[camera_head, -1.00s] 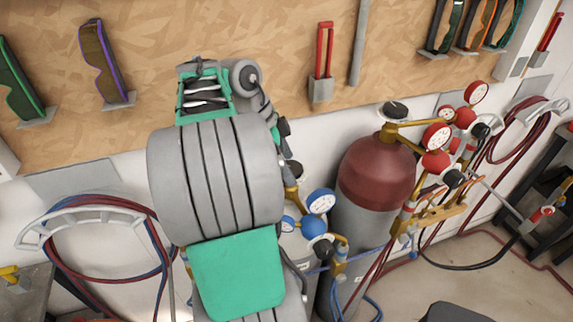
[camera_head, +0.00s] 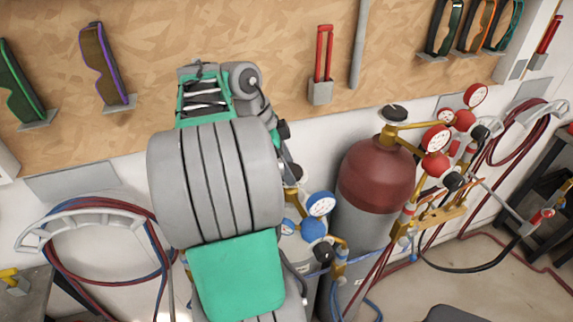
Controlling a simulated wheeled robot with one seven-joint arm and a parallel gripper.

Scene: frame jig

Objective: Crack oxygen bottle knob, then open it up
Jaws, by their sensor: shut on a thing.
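The oxygen bottle is the grey cylinder (camera_head: 308,278) with the blue regulator, mostly hidden behind my arm. Its dark knob (camera_head: 297,171) sits on top, above a brass valve (camera_head: 289,195), and shows only in part. My gripper (camera_head: 290,163) reaches down to this knob from the far end of my arm and is shut on it. The fingers are small and largely covered by my own arm links. The blue regulator (camera_head: 313,228) with its white-faced gauge (camera_head: 321,204) is just below and right of the gripper.
A red-topped gas bottle (camera_head: 376,177) with red gauges (camera_head: 436,138) stands close on the right. Coiled hoses (camera_head: 150,215) hang on the wall at left. Hoses run over the floor at right.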

